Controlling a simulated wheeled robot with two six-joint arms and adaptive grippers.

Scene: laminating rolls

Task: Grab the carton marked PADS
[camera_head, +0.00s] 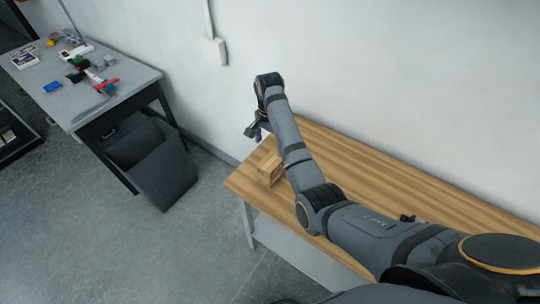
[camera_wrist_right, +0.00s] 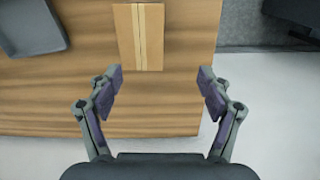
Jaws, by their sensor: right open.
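A small brown carton (camera_head: 270,168) stands near the left end of the wooden table, partly behind my right arm in the head view. In the right wrist view the carton (camera_wrist_right: 139,37) shows from above with a pale strip down its middle. I cannot read any marking on it. My right gripper (camera_head: 254,131) is above the table near the carton. In the right wrist view its two fingers (camera_wrist_right: 160,79) are spread wide and empty, and the carton lies just beyond the tips. My left gripper is not in view.
The wooden table (camera_head: 383,186) is mostly clear along its length. A grey object (camera_wrist_right: 30,25) lies at upper left in the wrist view. A grey desk (camera_head: 75,94) with small items and a dark bin (camera_head: 157,165) stand at left.

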